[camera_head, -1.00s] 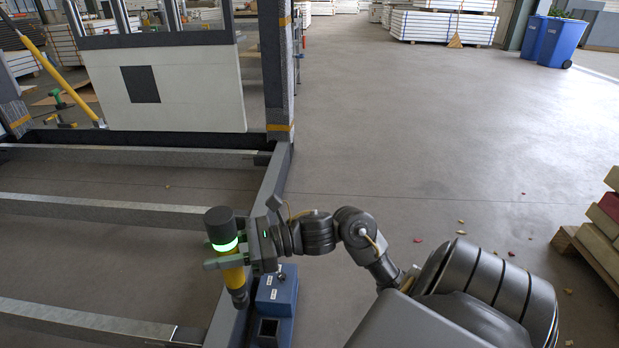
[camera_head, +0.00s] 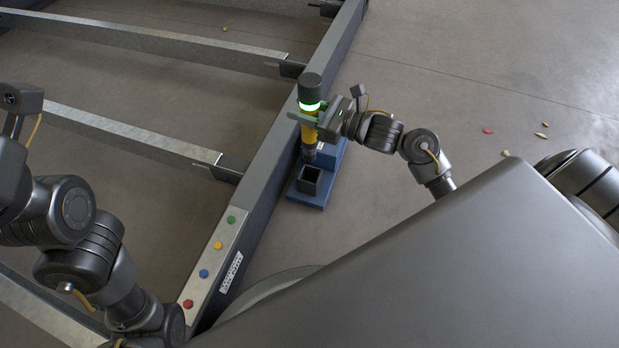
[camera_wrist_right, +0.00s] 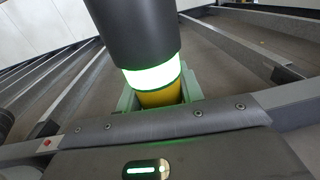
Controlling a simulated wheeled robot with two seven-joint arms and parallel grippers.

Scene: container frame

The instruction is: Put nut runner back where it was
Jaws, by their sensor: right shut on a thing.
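The nut runner (camera_head: 309,124) is an upright yellow tool with a dark cap and a glowing green-white ring. My right gripper (camera_head: 305,117), with green fingers, is shut around its yellow body. In the right wrist view the nut runner (camera_wrist_right: 148,65) fills the upper middle between the green fingers (camera_wrist_right: 158,95). A blue holder (camera_head: 318,172) with a square dark socket stands on the floor beside the frame rail. The tool's lower end shows just behind the socket in the head view; I cannot tell whether they touch. My left arm shows at the left, its fingers out of view.
A long dark frame rail (camera_head: 262,190) runs diagonally beside the holder, with grey crossbeams (camera_head: 130,135) to its left. A plate (camera_head: 214,255) with several coloured buttons lies on the near rail. The floor to the right is open, with a few small scraps.

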